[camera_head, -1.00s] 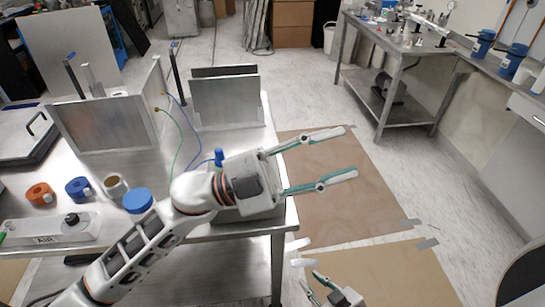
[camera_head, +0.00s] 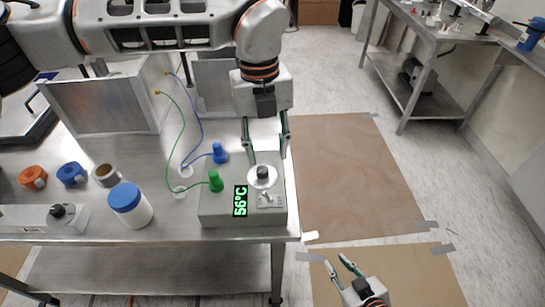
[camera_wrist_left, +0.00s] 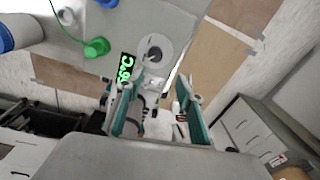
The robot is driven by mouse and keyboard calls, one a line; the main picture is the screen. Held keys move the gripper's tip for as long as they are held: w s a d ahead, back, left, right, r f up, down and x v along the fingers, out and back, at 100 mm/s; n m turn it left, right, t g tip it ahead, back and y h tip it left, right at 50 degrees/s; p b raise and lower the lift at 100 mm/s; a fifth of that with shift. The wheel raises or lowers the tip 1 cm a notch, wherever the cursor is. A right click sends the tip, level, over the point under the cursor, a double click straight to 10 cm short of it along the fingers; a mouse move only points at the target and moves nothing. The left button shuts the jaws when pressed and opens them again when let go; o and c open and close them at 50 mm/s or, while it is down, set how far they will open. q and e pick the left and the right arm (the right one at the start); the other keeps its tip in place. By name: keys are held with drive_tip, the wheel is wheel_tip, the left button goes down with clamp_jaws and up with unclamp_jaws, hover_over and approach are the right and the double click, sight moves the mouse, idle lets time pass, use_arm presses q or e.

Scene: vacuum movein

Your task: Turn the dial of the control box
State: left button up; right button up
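The grey control box (camera_head: 225,208) sits at the table's front right corner, with a green display (camera_head: 240,201) reading 56°C. Its dial (camera_head: 263,173) is a dark knob on a pale round plate; it also shows in the left wrist view (camera_wrist_left: 154,54). My left gripper (camera_head: 268,158) is open and empty, pointing down behind and above the dial, with its fingers spread wider than the knob. In the wrist view the dial lies beyond the fingertips (camera_wrist_left: 160,85), so it appears apart from them. My right gripper (camera_head: 336,261) is open and empty, low over the floor.
Green (camera_head: 215,181) and blue (camera_head: 220,153) plugs with cables stand on the box's left side. A small switch (camera_head: 267,199) is in front of the dial. A blue-lidded jar (camera_head: 131,206) stands left of the box. Open floor lies to the right.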

sight(262, 168)
use_arm(q)
drive_tip(key=shift+w+a+r+t+y, duration=0.15)
drive_tip(key=shift+w+a, duration=0.2)
drive_tip(key=shift+w, duration=0.1)
drive_tip(key=shift+w+a+r+t+y, duration=0.15)
drive_tip(key=shift+w+a, duration=0.15)
drive_tip(key=shift+w, duration=0.1)
drive_tip(key=shift+f+p, duration=0.5)
drive_tip(key=shift+f, duration=3.3)
clamp_jaws()
